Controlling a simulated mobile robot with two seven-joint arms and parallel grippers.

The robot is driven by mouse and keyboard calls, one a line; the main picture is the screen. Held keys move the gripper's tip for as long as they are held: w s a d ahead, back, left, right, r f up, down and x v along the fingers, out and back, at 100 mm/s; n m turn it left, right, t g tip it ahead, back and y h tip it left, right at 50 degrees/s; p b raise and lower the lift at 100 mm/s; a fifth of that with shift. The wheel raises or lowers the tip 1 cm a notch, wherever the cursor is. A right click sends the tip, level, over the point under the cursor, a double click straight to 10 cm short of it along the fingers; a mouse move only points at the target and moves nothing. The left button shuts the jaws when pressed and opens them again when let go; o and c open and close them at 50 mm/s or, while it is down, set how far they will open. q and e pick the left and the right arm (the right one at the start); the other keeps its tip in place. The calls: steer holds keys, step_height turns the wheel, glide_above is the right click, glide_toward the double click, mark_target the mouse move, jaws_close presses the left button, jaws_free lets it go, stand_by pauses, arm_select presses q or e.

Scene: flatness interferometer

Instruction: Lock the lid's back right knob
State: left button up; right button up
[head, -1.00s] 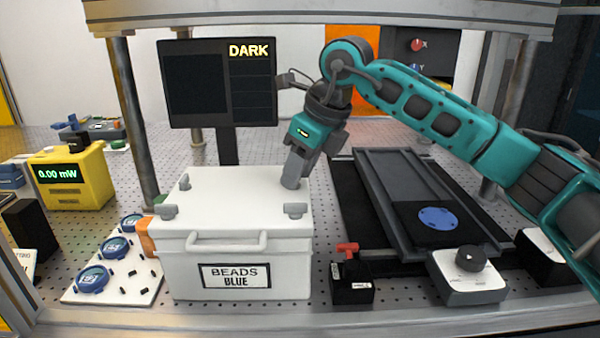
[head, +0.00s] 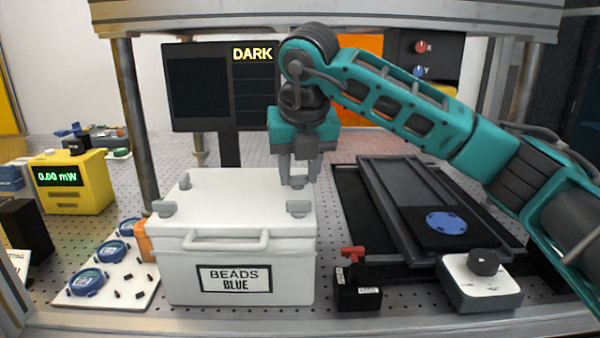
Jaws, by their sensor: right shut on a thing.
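The white box labelled "BEADS BLUE" stands on the perforated bench, with its white lid (head: 235,200) on top. The lid's back right knob (head: 299,182) is grey and partly hidden by my right gripper (head: 299,176). That gripper points down from above, with its fingers closed on the knob. The other grey knobs are the back left knob (head: 184,182), the front left knob (head: 164,208) and the front right knob (head: 298,208). My left gripper is not in view.
A dark monitor (head: 200,95) reading "DARK" stands behind the box. A dark rail stage with a blue disc (head: 445,222) lies to the right. A black block with a red lever (head: 352,252) stands near the box's front right. Blue round parts (head: 88,281) lie left.

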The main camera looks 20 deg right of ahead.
steer(key=shift+m, duration=0.5)
steer(key=shift+h, duration=0.3)
steer(key=o, duration=1)
steer(key=shift+o, duration=0.2)
steer(key=v, duration=1.3)
steer(key=shift+p, duration=0.3)
steer(key=shift+w, duration=0.15)
